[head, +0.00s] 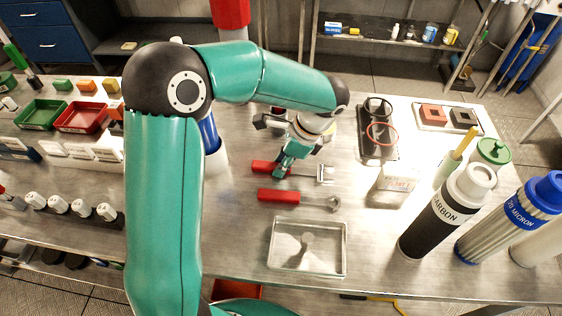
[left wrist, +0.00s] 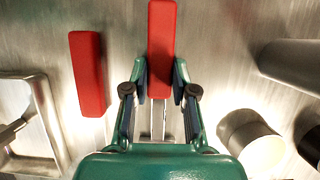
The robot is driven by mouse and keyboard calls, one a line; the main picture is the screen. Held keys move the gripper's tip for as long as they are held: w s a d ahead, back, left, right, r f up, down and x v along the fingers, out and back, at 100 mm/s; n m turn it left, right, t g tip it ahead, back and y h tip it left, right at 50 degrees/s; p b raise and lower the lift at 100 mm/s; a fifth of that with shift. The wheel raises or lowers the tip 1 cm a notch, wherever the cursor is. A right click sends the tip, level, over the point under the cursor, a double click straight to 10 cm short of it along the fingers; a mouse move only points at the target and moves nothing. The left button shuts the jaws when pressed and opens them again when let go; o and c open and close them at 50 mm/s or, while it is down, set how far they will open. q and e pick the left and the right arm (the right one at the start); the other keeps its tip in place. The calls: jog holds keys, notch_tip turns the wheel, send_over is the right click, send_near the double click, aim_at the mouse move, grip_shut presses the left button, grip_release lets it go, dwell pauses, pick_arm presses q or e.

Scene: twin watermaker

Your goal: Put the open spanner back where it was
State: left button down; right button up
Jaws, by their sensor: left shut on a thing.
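The open spanner has a red handle (head: 263,167) and a forked metal end (head: 325,173). It lies crosswise in the middle of the bench (head: 235,235). My left gripper (head: 283,168) comes down over it from above and is shut on the handle near the metal end. In the left wrist view the red handle (left wrist: 161,40) sits between my fingertips (left wrist: 160,92). I cannot tell if the spanner touches the bench. A second red-handled tool (head: 278,196) with a rounded end lies in front of it, nearly parallel, and shows left in the wrist view (left wrist: 88,73). My right gripper is not in view.
A shallow metal tray (head: 347,260) lies in front of the tools. A black rack (head: 375,148) with a red ring and a white box (head: 392,187) stand right. A black carbon cartridge (head: 428,232) stands farther right.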

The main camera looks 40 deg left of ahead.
aim_at(301, 171)
pick_arm(q)
jog(key=c, duration=0.9)
grip_release()
jog(key=shift+c, duration=0.2)
jog(key=p+v, duration=0.1)
jog(key=v, duration=1.1)
